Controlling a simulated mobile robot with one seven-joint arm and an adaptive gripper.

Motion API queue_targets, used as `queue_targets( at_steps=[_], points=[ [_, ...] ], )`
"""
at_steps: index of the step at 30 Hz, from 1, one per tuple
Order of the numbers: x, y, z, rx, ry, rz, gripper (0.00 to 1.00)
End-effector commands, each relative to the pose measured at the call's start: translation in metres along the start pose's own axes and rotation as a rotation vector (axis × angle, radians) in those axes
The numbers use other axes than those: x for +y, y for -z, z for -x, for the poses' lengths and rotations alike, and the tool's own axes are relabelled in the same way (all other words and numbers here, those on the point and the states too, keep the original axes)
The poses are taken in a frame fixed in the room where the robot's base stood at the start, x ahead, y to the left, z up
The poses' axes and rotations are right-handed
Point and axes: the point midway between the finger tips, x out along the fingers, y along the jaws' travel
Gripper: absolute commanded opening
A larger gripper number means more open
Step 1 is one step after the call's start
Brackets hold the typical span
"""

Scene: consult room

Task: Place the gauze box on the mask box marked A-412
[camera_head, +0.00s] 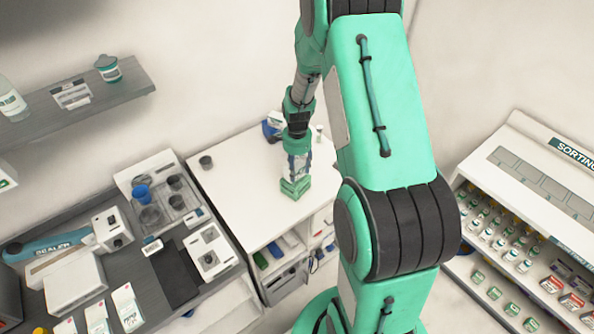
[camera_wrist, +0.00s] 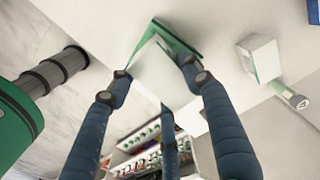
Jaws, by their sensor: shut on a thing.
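My gripper (camera_head: 297,160) is over the white counter, with its fingers pointing down. In the wrist view its blue-grey fingers (camera_wrist: 155,72) are shut on a white box (camera_wrist: 153,66). A green edge (camera_wrist: 182,40) shows at the box's far end, close to the counter. In the head view a green and white box form (camera_head: 295,187) is right below the fingers. I cannot tell whether this is all the held box or a second box under it. No A-412 mark is readable. A white box with a green side (camera_wrist: 258,60) stands apart, to the right in the wrist view.
The white counter (camera_head: 235,195) is clear left of my gripper. A blue item (camera_head: 270,130) and a small bottle (camera_head: 319,132) stand towards its back. A dark cup (camera_head: 205,162) is at its left edge. A sorting shelf (camera_head: 520,235) is at right.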

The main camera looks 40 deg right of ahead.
Motion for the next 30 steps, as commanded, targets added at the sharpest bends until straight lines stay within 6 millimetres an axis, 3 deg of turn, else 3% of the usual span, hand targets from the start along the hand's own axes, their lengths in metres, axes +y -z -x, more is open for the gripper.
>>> queue_targets(
  at_steps=[4,17,18,21,30],
  points=[
    [0.0,0.0,-0.011,0.0,0.0,0.0,0.23],
    [0.0,0.0,-0.015,0.0,0.0,0.0,0.23],
    [0.0,0.0,-0.015,0.0,0.0,0.0,0.51],
    [0.0,0.0,-0.015,0.0,0.0,0.0,0.68],
    [0.0,0.0,-0.014,0.0,0.0,0.0,0.68]
  ],
)
